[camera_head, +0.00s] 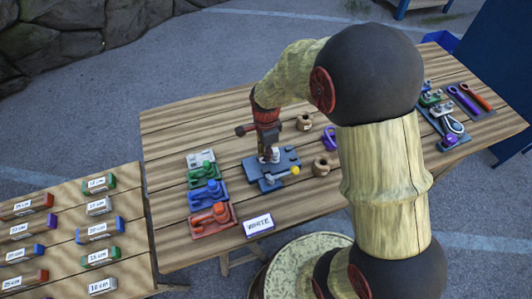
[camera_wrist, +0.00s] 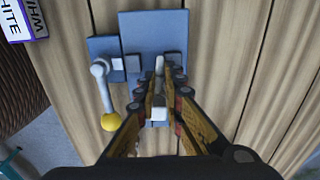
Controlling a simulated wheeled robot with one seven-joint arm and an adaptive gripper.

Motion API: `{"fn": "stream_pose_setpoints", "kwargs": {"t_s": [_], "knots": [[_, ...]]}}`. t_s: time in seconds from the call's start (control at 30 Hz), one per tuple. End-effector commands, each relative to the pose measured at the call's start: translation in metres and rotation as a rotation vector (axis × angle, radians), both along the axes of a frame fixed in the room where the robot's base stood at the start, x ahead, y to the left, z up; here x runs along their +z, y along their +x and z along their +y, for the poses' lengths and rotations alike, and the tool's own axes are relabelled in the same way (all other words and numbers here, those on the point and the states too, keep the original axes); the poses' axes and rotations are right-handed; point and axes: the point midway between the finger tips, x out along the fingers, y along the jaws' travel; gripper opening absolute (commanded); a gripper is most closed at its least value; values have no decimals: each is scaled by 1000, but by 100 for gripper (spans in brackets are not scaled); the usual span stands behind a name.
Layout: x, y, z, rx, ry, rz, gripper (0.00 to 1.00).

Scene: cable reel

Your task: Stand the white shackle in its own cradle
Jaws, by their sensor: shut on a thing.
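My gripper (camera_head: 268,151) points down over a blue-grey fixture (camera_head: 256,172) on the wooden table. In the wrist view its fingers (camera_wrist: 160,85) are shut on a white piece (camera_wrist: 159,112), which I take for the white shackle. The fingers hide most of its shape. The fixture (camera_wrist: 143,26) shows plates, dark blocks beside the fingertips, and a lever with a yellow knob (camera_wrist: 109,122) at the left. I cannot tell whether the shackle touches the fixture. A pale cradle-like block (camera_head: 200,158) stands at the back of the row on the left.
Green (camera_head: 202,172), blue (camera_head: 207,195) and red (camera_head: 211,220) cradles with pieces stand left of the fixture. A sign reading WHITE (camera_head: 258,223) stands in front. Brown rings (camera_head: 321,166) lie to the right. A side table (camera_head: 70,240) holds labelled blocks. Tools lie far right.

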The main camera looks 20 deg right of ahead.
Motion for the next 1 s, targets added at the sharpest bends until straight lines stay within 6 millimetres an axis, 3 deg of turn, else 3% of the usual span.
{"fn": "stream_pose_setpoints", "kwargs": {"t_s": [0.7,1.0], "knots": [[49,2,0,0,0,-4,0],[51,1,0,0,0,-3,0]]}}
